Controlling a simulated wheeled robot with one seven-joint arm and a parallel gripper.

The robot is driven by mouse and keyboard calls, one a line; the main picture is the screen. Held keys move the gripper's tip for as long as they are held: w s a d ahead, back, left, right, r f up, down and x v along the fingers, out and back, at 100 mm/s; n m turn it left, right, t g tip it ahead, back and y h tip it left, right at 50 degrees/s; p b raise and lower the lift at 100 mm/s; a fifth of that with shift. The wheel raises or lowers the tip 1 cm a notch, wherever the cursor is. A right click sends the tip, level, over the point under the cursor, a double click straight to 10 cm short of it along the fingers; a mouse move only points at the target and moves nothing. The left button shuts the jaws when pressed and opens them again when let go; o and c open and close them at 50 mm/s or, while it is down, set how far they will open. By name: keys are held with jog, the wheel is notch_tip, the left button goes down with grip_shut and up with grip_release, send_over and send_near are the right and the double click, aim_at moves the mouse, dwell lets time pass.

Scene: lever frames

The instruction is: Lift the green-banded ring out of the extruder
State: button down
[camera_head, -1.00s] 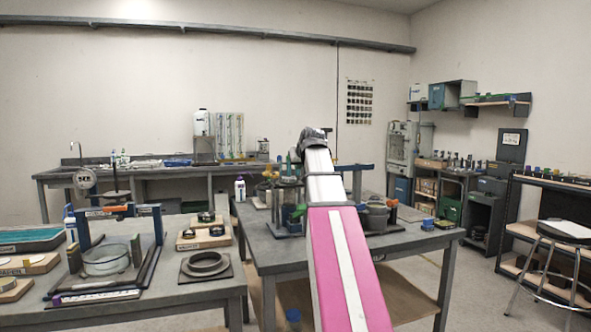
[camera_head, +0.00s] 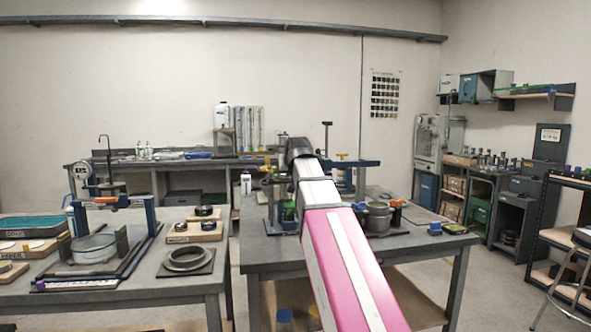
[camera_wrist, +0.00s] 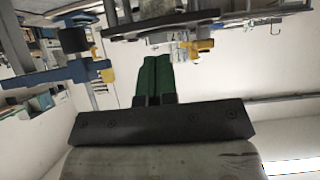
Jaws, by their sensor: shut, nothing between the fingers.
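My gripper (camera_wrist: 156,80) shows in the wrist view as two green fingers side by side, shut and empty, in front of a dark palm bar. In the head view my arm reaches over the middle bench and hides the gripper. I cannot make out the green-banded ring. On the middle bench, a blue-posted frame (camera_head: 361,178) stands just right of my arm; I cannot tell whether it is the extruder. In the wrist view, a blue bar (camera_wrist: 50,75) and yellow fittings (camera_wrist: 195,50) lie beyond the fingers, apart from them.
The middle bench (camera_head: 262,258) also carries a grey pot (camera_head: 378,218) and a small blue block (camera_head: 435,228). The middle bench's front left is bare.

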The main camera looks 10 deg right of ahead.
aim_at(287, 181)
jog(key=w, duration=1.2)
jog(key=shift+w, duration=0.15)
jog(key=shift+f, duration=0.45)
jog(key=shift+s+f, duration=0.2)
jog(key=shift+f, duration=0.15)
jog(key=s, duration=0.5)
jog(key=shift+s, duration=0.1)
